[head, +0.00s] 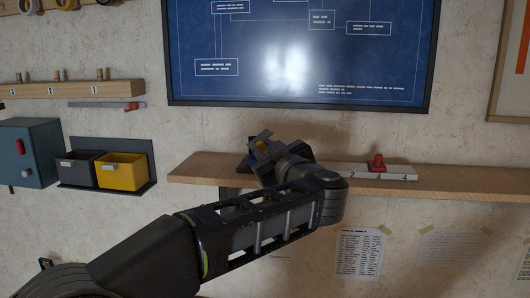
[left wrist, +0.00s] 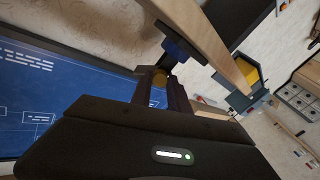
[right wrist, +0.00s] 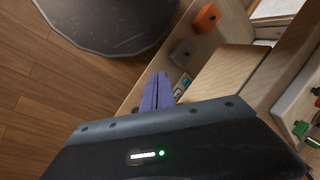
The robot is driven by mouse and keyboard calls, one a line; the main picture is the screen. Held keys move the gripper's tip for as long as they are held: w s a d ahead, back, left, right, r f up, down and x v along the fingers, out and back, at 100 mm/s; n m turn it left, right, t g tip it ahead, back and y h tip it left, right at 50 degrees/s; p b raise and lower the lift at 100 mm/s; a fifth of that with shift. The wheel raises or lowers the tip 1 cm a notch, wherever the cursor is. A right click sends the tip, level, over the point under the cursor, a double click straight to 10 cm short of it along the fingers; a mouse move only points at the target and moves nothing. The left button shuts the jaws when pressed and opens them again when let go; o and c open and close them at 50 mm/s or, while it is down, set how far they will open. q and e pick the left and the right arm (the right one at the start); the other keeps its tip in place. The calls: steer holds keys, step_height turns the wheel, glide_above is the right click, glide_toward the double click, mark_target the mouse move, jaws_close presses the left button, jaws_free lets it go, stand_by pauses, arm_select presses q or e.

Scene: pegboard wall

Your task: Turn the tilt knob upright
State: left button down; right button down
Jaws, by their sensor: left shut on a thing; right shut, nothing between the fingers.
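The left fingertips also show in the left wrist view (left wrist: 162,84). My right gripper (right wrist: 158,92) is shut and empty in the right wrist view, away from the knob.
The wooden shelf (head: 450,181) also carries a white numbered strip (head: 340,170) with a red slider (head: 377,163). A blue board (head: 300,50) hangs above. A black bin (head: 78,168), yellow bin (head: 122,172) and grey-blue box (head: 28,150) are at left.

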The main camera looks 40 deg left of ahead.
arm_select(q)
steer(key=n+b, duration=0.3)
steer(key=n, duration=0.3)
steer(key=shift+f+b, duration=0.15)
steer(key=shift+b, duration=0.15)
steer(key=n+b, duration=0.2)
steer(key=n, duration=0.3)
steer(key=shift+b, duration=0.4)
steer(key=c, duration=1.3)
jaws_free()
steer(key=shift+o, duration=0.2)
steer(key=shift+s, duration=0.1)
